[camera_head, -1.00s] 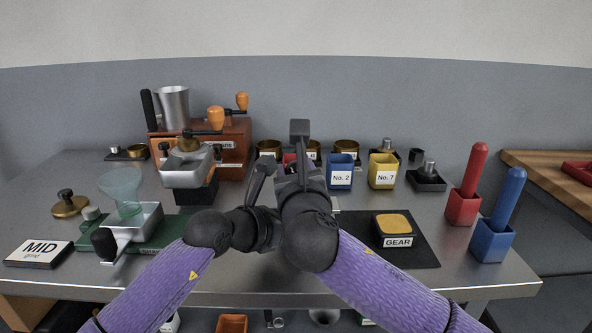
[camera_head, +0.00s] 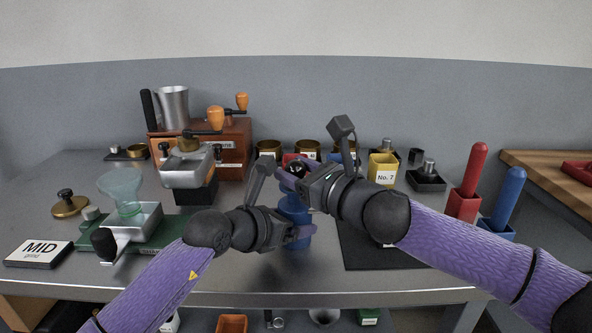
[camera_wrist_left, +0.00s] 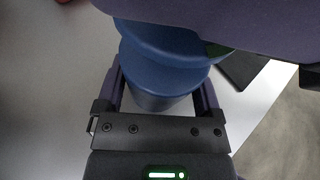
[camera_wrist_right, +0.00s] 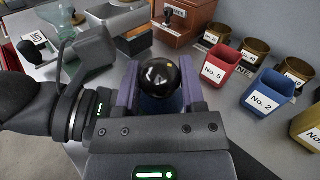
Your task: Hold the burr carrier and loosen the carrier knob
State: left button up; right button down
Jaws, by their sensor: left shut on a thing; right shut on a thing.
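The burr carrier (camera_head: 293,207) is a blue rounded body standing upright in the middle of the table. My left gripper (camera_head: 300,234) is shut on its lower part; the left wrist view shows the blue carrier (camera_wrist_left: 158,98) between both fingers. The carrier knob (camera_head: 298,170) is a glossy black ball on top. My right gripper (camera_head: 292,180) is shut on it from the right; the right wrist view shows the knob (camera_wrist_right: 160,76) between the fingers. The right gripper and its fingers partly hide the carrier's top.
Behind stand a red No. 5 cup (camera_wrist_right: 228,70), a blue No. 2 cup (camera_wrist_right: 268,95) and a yellow No. 7 cup (camera_head: 383,167). A dark mat (camera_head: 375,255) lies to the right under my right arm. The brown grinder (camera_head: 235,150) stands back left.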

jog(key=n+g+y, duration=0.3)
jog(key=n+g, duration=0.1)
jog(key=g, duration=0.1)
jog(key=shift+w+d+r+y, duration=0.1)
jog(key=shift+w+r+y, duration=0.1)
jog(key=shift+y, duration=0.2)
jog(key=shift+g, duration=0.3)
jog(key=shift+s+f+n, duration=0.15)
jog(key=shift+n, duration=0.25)
jog(key=shift+c, duration=1)
grip_release()
jog(key=shift+d, duration=0.1)
jog(key=v, duration=1.2)
jog(key=shift+f, duration=0.1)
